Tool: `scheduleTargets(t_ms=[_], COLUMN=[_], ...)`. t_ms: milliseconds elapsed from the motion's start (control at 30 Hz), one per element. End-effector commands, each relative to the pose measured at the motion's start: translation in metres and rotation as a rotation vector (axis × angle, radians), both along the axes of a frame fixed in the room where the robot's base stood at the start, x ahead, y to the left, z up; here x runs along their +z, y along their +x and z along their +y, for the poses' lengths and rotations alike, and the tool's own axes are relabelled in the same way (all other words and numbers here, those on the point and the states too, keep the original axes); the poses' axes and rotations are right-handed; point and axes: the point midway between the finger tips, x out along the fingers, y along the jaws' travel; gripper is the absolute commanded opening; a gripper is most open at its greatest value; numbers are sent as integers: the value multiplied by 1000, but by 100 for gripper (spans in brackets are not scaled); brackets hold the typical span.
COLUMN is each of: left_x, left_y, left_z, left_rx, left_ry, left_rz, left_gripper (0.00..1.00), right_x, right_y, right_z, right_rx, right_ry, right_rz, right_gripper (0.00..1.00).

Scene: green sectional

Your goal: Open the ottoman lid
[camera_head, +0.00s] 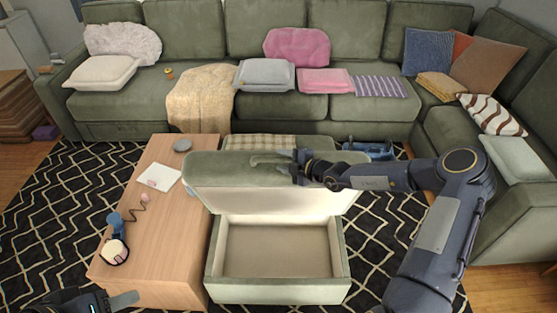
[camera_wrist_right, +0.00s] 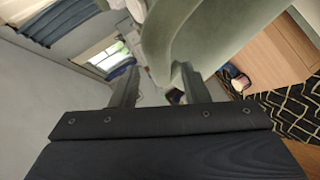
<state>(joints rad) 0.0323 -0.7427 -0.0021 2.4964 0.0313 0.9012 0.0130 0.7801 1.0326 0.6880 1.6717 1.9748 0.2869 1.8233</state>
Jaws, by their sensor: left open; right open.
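The green ottoman (camera_head: 280,291) stands in the middle of the head view with its lid (camera_head: 235,172) tilted up at the far side. The pale underside of the lid and the empty beige inside of the box show. My right gripper (camera_head: 272,160) is open at the lid's upper edge. In the right wrist view the two fingers of my right gripper (camera_wrist_right: 158,85) are apart and the green lid (camera_wrist_right: 205,35) lies just beyond them. I cannot tell whether they touch it. My left gripper (camera_head: 122,300) is low at the left, by the wooden table's front edge, only partly in view.
A wooden coffee table (camera_head: 165,225) stands directly left of the ottoman, holding headphones, a notepad and a dish. A green sectional sofa (camera_head: 290,105) with several cushions runs along the back and right. A patterned black rug (camera_head: 50,215) covers the floor.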

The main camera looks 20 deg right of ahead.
Motion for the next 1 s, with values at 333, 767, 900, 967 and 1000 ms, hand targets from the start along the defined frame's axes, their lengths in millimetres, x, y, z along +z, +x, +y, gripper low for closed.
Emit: scheduleTargets(t_ms=[333,767,900,967,1000], left_x=[-4,-4,-4,-4,-4], left_y=[0,0,0,0,0], left_z=[0,0,0,0,0], left_rx=[0,0,0,0,0], left_ry=[0,0,0,0,0], left_rz=[0,0,0,0,0], left_gripper=[47,47,47,47,47], right_x=[16,17,21,30,39], right_y=[-36,-38,-39,-42,-45], right_z=[-25,-25,-23,-18,-13], right_rx=[-2,0,16,58,107], right_ry=[0,0,-25,-91,-166], right_rz=[-1,-2,-19,-65,-117], right_gripper=[41,41,41,41,41])
